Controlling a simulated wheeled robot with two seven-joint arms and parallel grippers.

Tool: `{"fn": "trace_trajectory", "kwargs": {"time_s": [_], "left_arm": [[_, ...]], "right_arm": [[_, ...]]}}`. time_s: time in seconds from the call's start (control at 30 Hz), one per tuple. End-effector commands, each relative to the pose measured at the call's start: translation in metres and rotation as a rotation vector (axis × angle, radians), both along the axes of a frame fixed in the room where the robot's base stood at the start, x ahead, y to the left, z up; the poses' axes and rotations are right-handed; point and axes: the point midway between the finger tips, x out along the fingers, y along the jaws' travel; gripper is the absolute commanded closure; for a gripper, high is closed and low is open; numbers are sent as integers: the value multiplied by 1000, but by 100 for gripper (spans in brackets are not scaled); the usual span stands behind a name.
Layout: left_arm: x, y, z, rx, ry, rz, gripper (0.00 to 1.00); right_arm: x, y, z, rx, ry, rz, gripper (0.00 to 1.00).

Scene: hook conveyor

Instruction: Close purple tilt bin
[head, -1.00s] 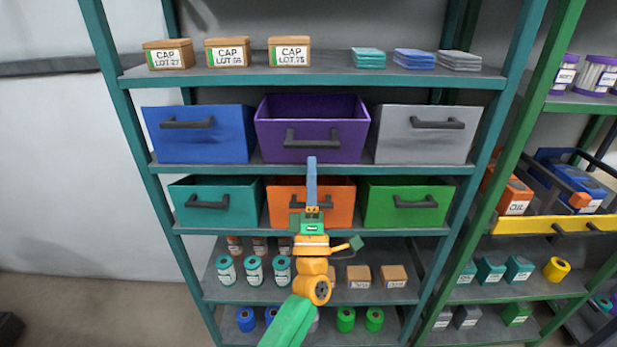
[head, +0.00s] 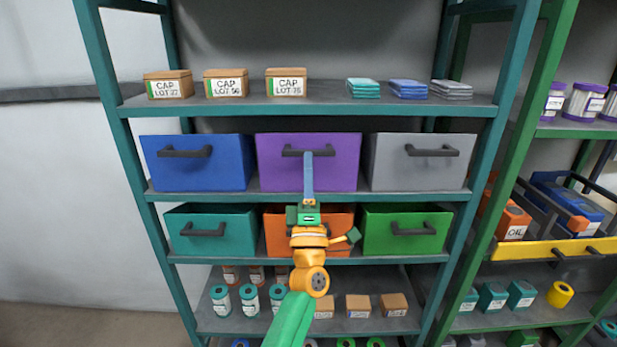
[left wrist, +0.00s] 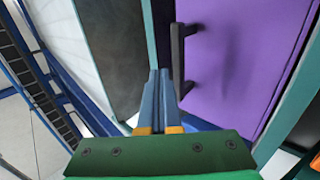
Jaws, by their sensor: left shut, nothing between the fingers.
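The purple tilt bin (head: 330,172) stands in the middle of the upper bin row, its front upright and in line with its neighbours; its inside is not visible. Its dark handle (head: 292,152) runs along the top of the front. My left gripper (head: 308,156) is shut and empty, its blue fingers pointing up in front of the purple face, tips at the handle. In the left wrist view the shut fingers (left wrist: 160,73) are beside the dark handle (left wrist: 181,55) and the purple front (left wrist: 240,55). Whether they touch is unclear. My right gripper is not in view.
A blue bin (head: 200,172) and a grey bin (head: 418,174) flank the purple one. Below are teal (head: 212,245), orange (head: 338,246) and green (head: 408,246) bins; my arm partly hides the orange one. The shelf above (head: 320,98) holds boxes and stacks.

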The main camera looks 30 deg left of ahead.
Motion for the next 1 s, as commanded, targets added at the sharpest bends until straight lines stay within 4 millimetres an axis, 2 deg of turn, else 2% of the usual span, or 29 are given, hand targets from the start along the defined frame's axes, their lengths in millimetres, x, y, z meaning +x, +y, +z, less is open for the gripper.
{"fn": "trace_trajectory", "kwargs": {"time_s": [0.43,1.0], "left_arm": [[8,5,9,0,0,0,100],[9,6,10,-1,1,0,100]], "right_arm": [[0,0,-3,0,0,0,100],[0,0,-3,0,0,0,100]]}}
